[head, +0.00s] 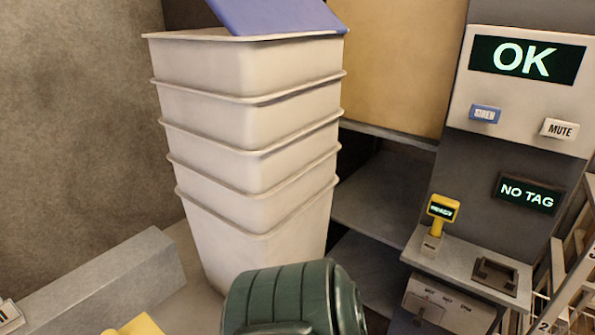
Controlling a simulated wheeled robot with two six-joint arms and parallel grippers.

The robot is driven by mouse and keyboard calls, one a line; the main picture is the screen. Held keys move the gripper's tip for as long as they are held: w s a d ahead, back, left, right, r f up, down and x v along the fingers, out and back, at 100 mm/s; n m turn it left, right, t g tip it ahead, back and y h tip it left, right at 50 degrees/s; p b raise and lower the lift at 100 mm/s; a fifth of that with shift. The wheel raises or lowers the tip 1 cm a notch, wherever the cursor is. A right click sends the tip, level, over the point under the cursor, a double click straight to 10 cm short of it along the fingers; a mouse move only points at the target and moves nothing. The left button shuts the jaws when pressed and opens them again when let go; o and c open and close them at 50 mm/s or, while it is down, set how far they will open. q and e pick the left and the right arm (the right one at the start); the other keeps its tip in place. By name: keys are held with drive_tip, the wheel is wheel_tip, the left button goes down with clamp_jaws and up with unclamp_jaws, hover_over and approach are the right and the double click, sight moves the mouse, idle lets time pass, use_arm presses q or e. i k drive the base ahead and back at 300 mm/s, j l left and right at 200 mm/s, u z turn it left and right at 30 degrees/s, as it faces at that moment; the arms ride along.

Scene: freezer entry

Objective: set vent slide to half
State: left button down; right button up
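The lettering is too small to read surely. A slot-like outline and a small part show at its left, but I cannot tell the slide's position. The panel's lower part is cut off by the picture edge. Neither of my grippers is in view.
A stack of pale tubs (262,185) with a blue lid stands centre-left. A dark green ridged object (290,300) is in front. The grey shelf (462,262) holds a yellow reader (441,209). An "OK" display (527,60) is above.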

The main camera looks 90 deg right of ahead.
sight(426, 310)
drive_tip(key=z, duration=0.9)
drive_tip(key=k+z, duration=0.1)
drive_tip(key=z, duration=0.8)
drive_tip(key=l+z, duration=0.1)
drive_tip(key=z, duration=0.35)
drive_tip(key=k+z, duration=0.1)
drive_tip(key=z, duration=0.35)
drive_tip(key=l+z, duration=0.1)
drive_tip(key=z, duration=0.8)
